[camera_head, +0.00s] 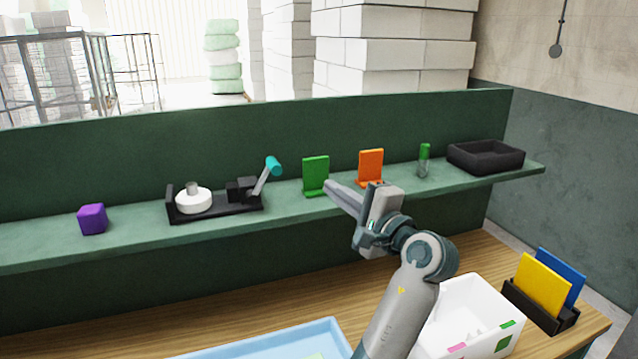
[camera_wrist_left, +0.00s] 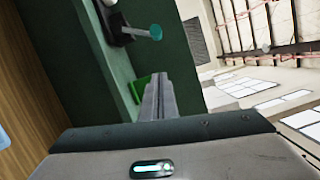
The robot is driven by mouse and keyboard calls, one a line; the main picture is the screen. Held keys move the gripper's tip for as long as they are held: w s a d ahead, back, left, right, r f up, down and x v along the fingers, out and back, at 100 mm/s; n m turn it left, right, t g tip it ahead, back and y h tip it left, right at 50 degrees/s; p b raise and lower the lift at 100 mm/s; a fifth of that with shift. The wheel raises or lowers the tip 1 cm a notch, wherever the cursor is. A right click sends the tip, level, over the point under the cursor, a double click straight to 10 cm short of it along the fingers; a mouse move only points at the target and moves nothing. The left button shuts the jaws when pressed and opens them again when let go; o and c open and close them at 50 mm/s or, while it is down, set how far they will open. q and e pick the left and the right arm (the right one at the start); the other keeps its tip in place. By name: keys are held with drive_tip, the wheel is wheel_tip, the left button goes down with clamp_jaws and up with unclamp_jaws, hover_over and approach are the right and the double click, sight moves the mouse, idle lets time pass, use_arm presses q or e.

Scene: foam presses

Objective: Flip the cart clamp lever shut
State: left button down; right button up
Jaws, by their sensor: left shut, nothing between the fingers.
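The clamp (camera_head: 222,211) is a black base on the green shelf, holding a white round piece (camera_head: 193,201) at its left end. Its lever (camera_head: 263,181) has a teal tip (camera_head: 273,166) and stands raised, tilted up to the right. In the left wrist view the teal tip (camera_wrist_left: 155,32) and black clamp body (camera_wrist_left: 118,28) show near the top. My left gripper (camera_head: 329,185) is shut and empty, to the right of the lever and apart from it, in front of the shelf by the green stand. Its fingers (camera_wrist_left: 159,82) also show in the wrist view. My right gripper is not in view.
The shelf (camera_head: 130,229) also carries a purple cube (camera_head: 92,219), a green stand (camera_head: 316,174), an orange stand (camera_head: 370,166), a green cylinder (camera_head: 423,160) and a black tray (camera_head: 486,156). Below are a white bin (camera_head: 471,318), a blue tray (camera_head: 270,343) and a card holder (camera_head: 540,307).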

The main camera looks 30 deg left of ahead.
use_arm(q)
drive_tip(key=w+a+r+p, duration=0.1)
drive_tip(key=a+p, duration=0.7)
drive_tip(key=a, duration=0.3)
drive_tip(key=shift+w+r, duration=0.1)
drive_tip(key=shift+w, duration=0.05)
idle(0.3)
